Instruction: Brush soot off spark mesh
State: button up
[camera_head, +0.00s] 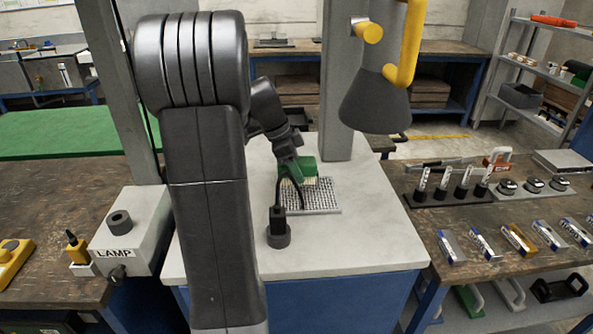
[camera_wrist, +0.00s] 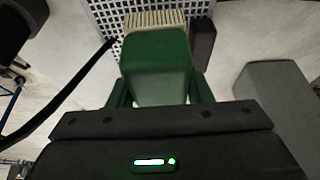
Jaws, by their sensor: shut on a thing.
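The spark mesh (camera_head: 318,203) is a light perforated plate lying flat on the white worktop. My gripper (camera_head: 290,168) is above its back left part and shut on a green-handled brush (camera_head: 307,166). In the wrist view the green brush handle (camera_wrist: 157,68) sits between the two green fingers, its pale bristles (camera_wrist: 154,20) pointing at the mesh (camera_wrist: 103,18). The bristles look at or just above the mesh; I cannot tell whether they touch. The brush hides part of the mesh. No soot can be made out clearly.
A black post with a cable (camera_head: 278,232) stands in front of the mesh. A grey column (camera_head: 347,90) rises behind it, and a dark lamp shade (camera_head: 375,103) hangs at upper right. The LAMP box (camera_head: 133,228) is at left. The worktop's front right (camera_head: 370,250) is clear.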

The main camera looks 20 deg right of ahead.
jog(key=shift+r, duration=0.5)
jog(key=shift+s, duration=0.1)
jog(key=shift+s+a+r+p, duration=0.15)
jog(key=shift+s+p, duration=0.15)
jog(key=shift+p, duration=0.35)
jog(key=s+p, duration=0.2)
jog(key=shift+s+a+p, duration=0.3)
jog(key=shift+s, duration=0.3)
jog(key=shift+a+f+b, duration=0.1)
jog(key=shift+f+b, duration=0.95)
jog(key=shift+f, duration=1.3)
jog(key=shift+f+b, duration=0.4)
jog(key=shift+b, duration=0.05)
